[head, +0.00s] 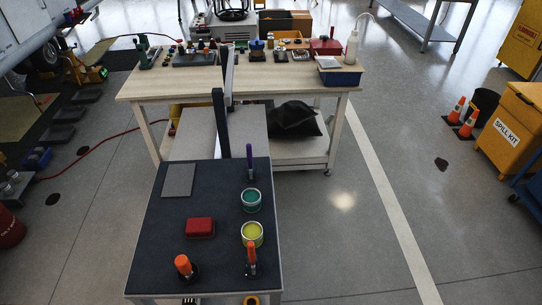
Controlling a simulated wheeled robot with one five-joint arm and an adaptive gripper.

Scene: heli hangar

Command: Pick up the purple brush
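The purple brush (249,153) stands upright near the far right corner of a dark-topped cart (165,232). Its purple end points up, and a dark lower part meets the cart top. A teal can (251,200) stands just in front of it. My gripper cannot be made out in the head view. A dark upright post (220,125) and a thin grey bar rise behind the cart's far edge, left of the brush; I cannot tell whether they are mine.
The cart also holds a yellow-green can (252,234), a red block (200,227), a grey pad (178,180) and two orange-topped items (183,264). A cluttered wooden workbench (150,87) stands behind. Floor right of the cart is open, up to a yellow spill-kit bin (507,130).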

